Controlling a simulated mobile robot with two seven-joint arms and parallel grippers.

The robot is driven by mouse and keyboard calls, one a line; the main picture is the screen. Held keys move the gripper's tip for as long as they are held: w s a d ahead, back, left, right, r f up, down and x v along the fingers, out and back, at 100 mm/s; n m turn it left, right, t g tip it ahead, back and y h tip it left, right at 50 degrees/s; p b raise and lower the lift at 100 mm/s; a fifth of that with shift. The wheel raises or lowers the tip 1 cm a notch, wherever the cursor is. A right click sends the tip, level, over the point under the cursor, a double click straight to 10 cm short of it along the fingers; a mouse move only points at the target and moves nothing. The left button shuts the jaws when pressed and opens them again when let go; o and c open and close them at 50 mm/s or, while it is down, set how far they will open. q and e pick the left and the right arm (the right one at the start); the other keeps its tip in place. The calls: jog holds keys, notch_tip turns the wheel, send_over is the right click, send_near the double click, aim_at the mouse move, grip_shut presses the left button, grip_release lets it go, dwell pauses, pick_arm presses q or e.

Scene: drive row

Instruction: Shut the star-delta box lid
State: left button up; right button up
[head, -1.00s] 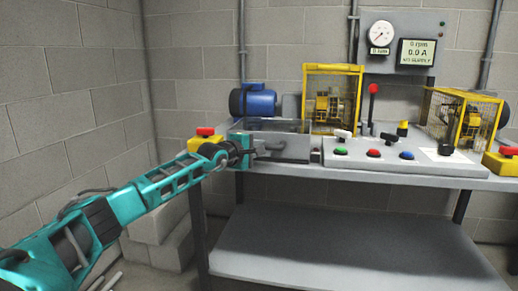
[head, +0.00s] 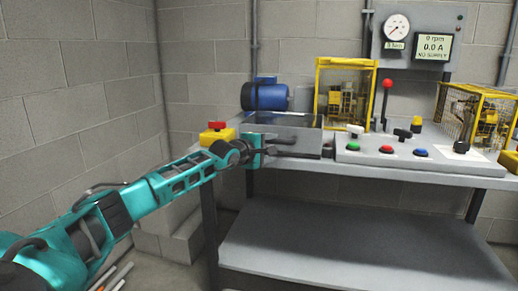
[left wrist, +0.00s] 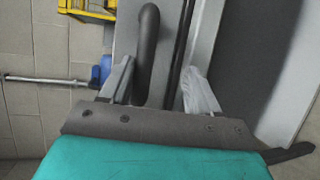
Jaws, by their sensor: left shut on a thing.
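The star-delta box (head: 312,143) is a grey box at the left front of the bench, with a dark, glossy panel (head: 283,124) at its top. I cannot tell clearly how far its lid stands open. My left gripper (head: 290,145) is at the front of the box, its dark fingers reaching right across the front face. The grip point is partly hidden. My right gripper is out of view.
A yellow box with a red button (head: 217,127) stands left of the gripper. A blue motor (head: 265,96) and a yellow cage (head: 345,95) stand behind. The control panel (head: 400,150) with coloured buttons is to the right. The lower shelf (head: 350,240) is clear.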

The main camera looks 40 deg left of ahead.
pick_arm(q)
jog(key=s+r, duration=0.2)
jog(key=s, duration=1)
jog(key=shift+s+d+r, duration=0.3)
dwell(0.4)
